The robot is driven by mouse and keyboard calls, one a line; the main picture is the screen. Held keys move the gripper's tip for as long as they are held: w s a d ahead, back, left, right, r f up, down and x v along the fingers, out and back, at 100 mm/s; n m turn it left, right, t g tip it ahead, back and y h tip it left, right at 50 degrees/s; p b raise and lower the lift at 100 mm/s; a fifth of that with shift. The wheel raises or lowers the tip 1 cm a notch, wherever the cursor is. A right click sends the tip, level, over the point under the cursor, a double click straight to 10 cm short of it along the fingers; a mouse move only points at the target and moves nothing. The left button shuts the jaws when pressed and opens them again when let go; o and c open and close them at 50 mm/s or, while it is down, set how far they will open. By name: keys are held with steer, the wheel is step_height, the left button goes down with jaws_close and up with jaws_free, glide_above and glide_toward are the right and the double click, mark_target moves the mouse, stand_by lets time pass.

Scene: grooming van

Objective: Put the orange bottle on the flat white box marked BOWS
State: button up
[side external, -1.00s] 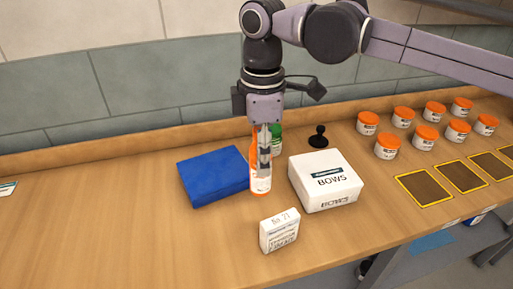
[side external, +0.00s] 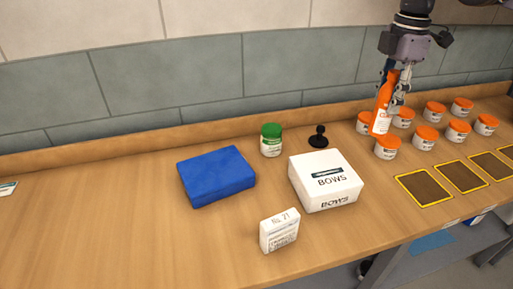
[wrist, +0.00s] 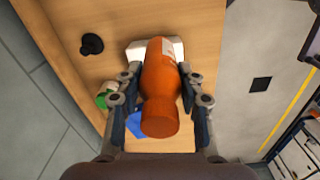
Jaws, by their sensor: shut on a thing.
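My gripper (side external: 392,82) is shut on the orange bottle (side external: 383,110) and holds it up, slightly tilted, at the right in the side view, in front of the orange-lidded jars. In the wrist view the orange bottle (wrist: 160,85) lies between the two fingers (wrist: 155,90). The flat white box marked BOWS (side external: 325,182) sits on the table left of and below the bottle, with its top bare. In the wrist view the white box (wrist: 136,50) is partly hidden behind the bottle.
Several orange-lidded jars (side external: 425,138) stand at the right, behind yellow-edged dark panels (side external: 424,189). A black knobbed object (side external: 319,137) is behind the white box. A green-lidded jar (side external: 271,141), a blue box (side external: 216,176) and a small white carton (side external: 279,231) stand to the left.

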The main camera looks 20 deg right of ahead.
steer(key=shift+w+a+f, duration=0.35)
steer(key=shift+a+f, duration=1.35)
steer(key=shift+w+a+f, duration=0.35)
steer(key=shift+a+f, duration=1.35)
steer(key=shift+a, duration=0.05)
steer(key=shift+w+a+f, duration=0.35)
steer(key=shift+a+f, duration=1.35)
steer(key=shift+f, duration=0.1)
steer(key=o, duration=1.2)
steer(key=shift+o, duration=0.2)
step_height(320, 180, up, 12)
steer(key=s+d+f+m+t, duration=0.4)
steer(key=s+d+m, duration=0.4)
steer(key=d, duration=0.2)
steer(key=s+d+f+m+t, duration=0.3)
steer(key=s+d+f+m, duration=0.4)
steer(key=s+f, duration=0.3)
steer(key=shift+s+f+m, duration=0.15)
steer(key=shift+f+m, duration=0.45)
steer(key=shift+f, duration=0.25)
